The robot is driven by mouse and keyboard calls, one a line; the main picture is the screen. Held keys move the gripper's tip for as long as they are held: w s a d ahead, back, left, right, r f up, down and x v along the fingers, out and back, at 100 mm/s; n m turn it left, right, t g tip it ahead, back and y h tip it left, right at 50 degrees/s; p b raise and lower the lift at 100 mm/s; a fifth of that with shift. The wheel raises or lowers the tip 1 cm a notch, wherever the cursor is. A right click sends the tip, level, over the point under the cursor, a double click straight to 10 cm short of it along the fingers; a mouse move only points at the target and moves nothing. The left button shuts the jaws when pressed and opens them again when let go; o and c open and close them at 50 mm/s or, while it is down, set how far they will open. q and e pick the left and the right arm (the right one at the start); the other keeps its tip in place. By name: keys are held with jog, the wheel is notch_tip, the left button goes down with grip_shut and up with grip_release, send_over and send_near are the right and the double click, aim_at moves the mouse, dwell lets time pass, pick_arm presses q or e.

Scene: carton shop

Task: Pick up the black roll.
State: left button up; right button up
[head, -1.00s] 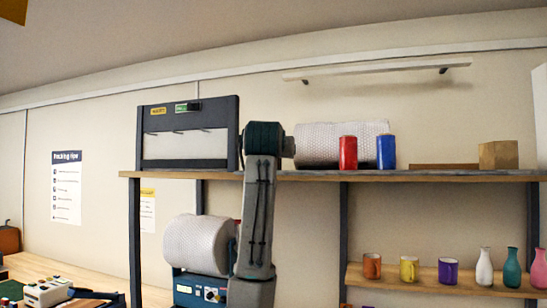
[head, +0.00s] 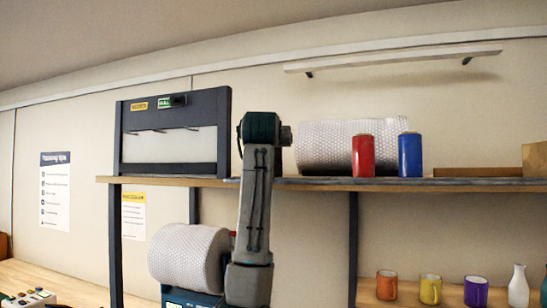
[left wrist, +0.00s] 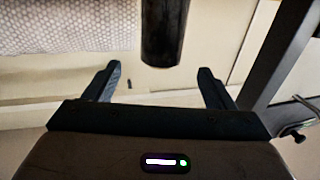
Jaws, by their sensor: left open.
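In the left wrist view the black roll (left wrist: 162,32) shows at the top middle, cut off by the picture edge. It lies in line with the gap between the two fingers of my left gripper (left wrist: 159,70). The fingers are apart, with nothing between them, and no contact with the roll shows. In the head view my left arm rises to shelf height and its own links hide its fingers. My right gripper is not in view.
The upper shelf (head: 290,183) holds a dark frame rack (head: 167,171), a bubble-wrap roll (head: 322,147), a red roll (head: 363,157), a blue roll (head: 410,155) and a cardboard box (head: 535,160). Another bubble-wrap roll (head: 185,257) sits below. Mugs and vases stand lower right.

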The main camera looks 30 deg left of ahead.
pick_arm(q)
jog(key=p+x, duration=0.1)
jog(key=x, duration=0.1)
jog(key=p+x, duration=0.3)
jog(key=x, duration=0.2)
jog(key=shift+r+p, duration=0.3)
jog(key=shift+r, duration=0.05)
jog(key=shift+w+a+f, duration=0.15)
jog(key=shift+w+a, duration=0.1)
jog(key=shift+s, duration=0.1)
jog(key=shift+c, duration=0.6)
jog(key=shift+d, duration=0.1)
jog(key=c, duration=1.1)
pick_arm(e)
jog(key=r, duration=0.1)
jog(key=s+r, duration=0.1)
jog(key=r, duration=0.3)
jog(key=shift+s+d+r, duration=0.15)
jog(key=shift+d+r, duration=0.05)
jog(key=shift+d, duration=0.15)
